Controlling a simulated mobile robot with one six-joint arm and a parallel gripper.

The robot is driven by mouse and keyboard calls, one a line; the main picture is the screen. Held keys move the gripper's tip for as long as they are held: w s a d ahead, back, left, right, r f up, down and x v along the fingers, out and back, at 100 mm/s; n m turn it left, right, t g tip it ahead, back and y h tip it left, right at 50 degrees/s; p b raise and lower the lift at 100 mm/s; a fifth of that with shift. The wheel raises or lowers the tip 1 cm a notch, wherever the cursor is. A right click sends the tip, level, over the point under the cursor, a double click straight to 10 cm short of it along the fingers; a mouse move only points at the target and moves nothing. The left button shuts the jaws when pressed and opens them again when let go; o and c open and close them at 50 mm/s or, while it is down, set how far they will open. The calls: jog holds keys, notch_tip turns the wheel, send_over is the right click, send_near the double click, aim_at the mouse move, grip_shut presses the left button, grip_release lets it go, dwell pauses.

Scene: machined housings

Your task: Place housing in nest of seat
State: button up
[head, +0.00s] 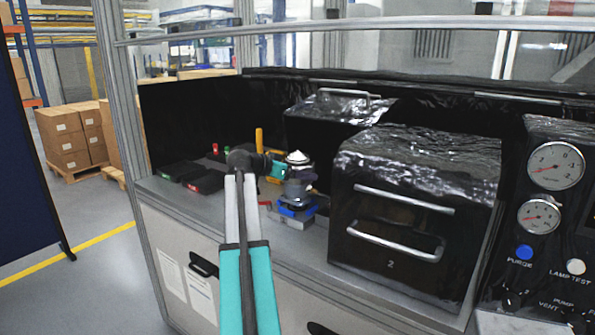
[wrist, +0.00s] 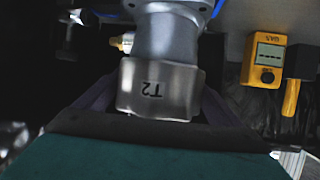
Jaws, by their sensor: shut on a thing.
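The housing (head: 297,186) is a grey metal cylinder with a pale conical top, upright in the head view. In the wrist view its near end (wrist: 158,90) is marked T2, and a brass fitting sticks out at its left. My gripper (wrist: 157,108) is shut on the housing, with dark fingers on both sides of the T2 end. The seat (head: 296,211) is a blue piece on a grey block directly below the housing in the head view. The nest is hidden, and I cannot tell whether the housing touches it.
A black oven-like box (head: 410,215) marked 2 stands close to the right. Dark trays (head: 204,182) lie at the left of the bench. A yellow meter (wrist: 265,62) and a yellow-handled thing (wrist: 291,97) are right of the housing in the wrist view. A bench post (head: 120,120) stands at left.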

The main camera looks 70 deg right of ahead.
jog(key=shift+f+p, duration=0.35)
jog(key=shift+f, duration=1.15)
jog(key=o, duration=1.9)
jog(key=shift+f, duration=0.15)
jog(key=b+v, duration=0.2)
jog(key=v, duration=1)
jog(key=shift+b, duration=0.35)
jog(key=shift+a, duration=0.1)
